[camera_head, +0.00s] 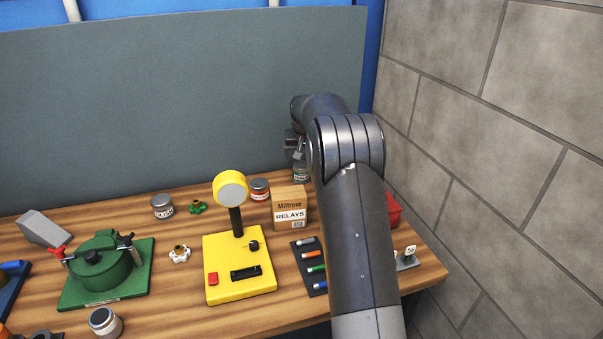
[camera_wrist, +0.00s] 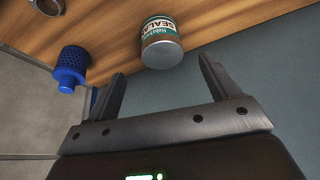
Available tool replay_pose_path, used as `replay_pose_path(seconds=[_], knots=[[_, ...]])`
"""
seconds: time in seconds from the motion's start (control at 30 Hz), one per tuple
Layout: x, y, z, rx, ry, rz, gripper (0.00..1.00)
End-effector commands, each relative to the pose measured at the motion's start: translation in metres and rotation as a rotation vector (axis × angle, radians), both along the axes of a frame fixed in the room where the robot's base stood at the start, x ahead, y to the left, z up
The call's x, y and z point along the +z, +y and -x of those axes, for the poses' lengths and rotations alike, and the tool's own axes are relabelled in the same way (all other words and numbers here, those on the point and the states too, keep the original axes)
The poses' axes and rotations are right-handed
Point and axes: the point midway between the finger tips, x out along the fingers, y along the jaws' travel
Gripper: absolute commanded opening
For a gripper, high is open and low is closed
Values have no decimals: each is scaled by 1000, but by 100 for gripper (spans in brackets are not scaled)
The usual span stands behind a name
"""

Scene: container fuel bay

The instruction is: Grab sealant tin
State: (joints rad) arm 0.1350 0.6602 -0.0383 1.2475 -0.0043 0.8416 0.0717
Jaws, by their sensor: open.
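The sealant tin (camera_wrist: 161,42) is a small round tin with a teal and white label, reading "SEALANT" upside down in the wrist view. It stands on the wooden bench, ahead of my gripper (camera_wrist: 161,88) and between the lines of its two fingers. The fingers are wide apart and nothing is between them. In the head view the tin (camera_head: 301,173) shows at the back of the bench, partly hidden by my arm. My gripper is mostly hidden behind my arm there.
A relays box (camera_head: 290,208) and a red-labelled tin (camera_head: 259,189) stand left of the sealant tin. A yellow device (camera_head: 240,266) stands farther forward. A blue perforated cylinder (camera_wrist: 70,67) is beside the tin in the wrist view. A grey panel (camera_head: 180,100) closes the back.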

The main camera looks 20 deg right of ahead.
Motion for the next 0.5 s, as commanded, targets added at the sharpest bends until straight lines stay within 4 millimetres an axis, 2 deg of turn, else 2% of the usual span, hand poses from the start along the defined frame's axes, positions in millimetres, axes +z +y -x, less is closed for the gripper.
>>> replay_pose_path(seconds=[0.2, 0.5], knots=[[-33, -3, -13, 0, 2, 0, 81], [-63, -5, -29, 1, 2, 0, 81]])
